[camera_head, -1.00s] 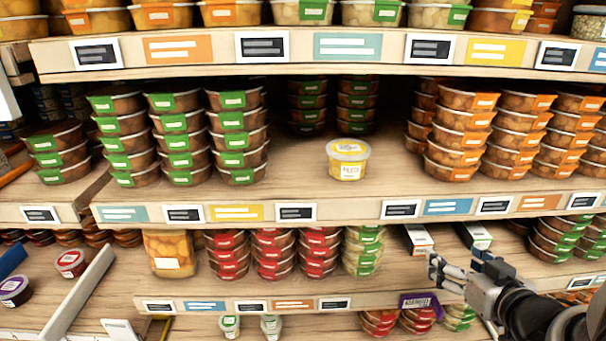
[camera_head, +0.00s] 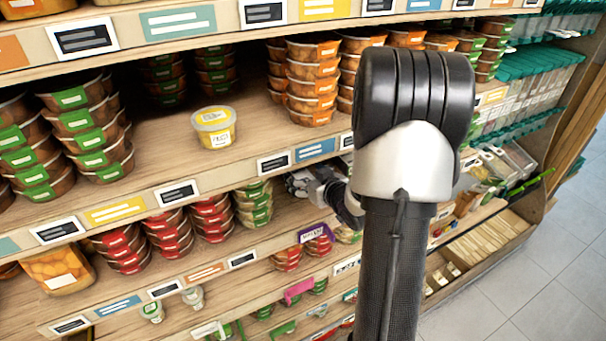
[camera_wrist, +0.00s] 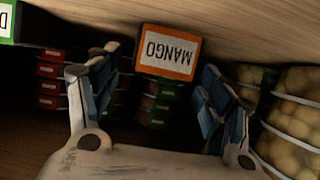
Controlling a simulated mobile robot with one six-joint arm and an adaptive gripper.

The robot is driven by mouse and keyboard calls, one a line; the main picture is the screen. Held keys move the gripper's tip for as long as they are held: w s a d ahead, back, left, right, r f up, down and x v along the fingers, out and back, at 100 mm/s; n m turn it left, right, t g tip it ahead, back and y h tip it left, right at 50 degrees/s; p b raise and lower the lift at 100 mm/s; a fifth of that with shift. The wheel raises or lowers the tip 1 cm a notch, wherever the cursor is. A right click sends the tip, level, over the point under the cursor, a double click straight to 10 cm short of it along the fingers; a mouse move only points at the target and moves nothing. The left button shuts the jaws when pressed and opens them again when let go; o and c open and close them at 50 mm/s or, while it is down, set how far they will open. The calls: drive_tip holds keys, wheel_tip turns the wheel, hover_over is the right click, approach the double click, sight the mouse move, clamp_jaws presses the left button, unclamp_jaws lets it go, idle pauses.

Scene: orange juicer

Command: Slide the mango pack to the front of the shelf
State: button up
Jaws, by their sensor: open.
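The mango pack (camera_wrist: 168,51) is a small box with an orange-edged white label. It appears upside down in the wrist view, resting against the wooden shelf board at the top of that picture. My gripper (camera_wrist: 155,95) is open, with one blue-padded finger on each side of the picture. The pack shows between and beyond the fingertips, and nothing is held. In the head view my gripper (camera_head: 312,184) reaches into the middle shelf, right of the green-labelled tubs. The mango pack is hidden there behind my gripper and arm.
Green-labelled tubs (camera_head: 254,203) stand left of my gripper, beside red-labelled stacks (camera_head: 210,217). Pale-filled tubs (camera_wrist: 295,122) are close on the right in the wrist view. A green-edged box (camera_wrist: 8,22) sits at the upper left. The shelf above hangs over the gripper.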

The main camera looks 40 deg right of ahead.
drive_tip(key=shift+x, duration=0.8)
drive_tip(key=c, duration=1.1)
drive_tip(key=shift+c, duration=0.3)
drive_tip(key=shift+s, duration=0.1)
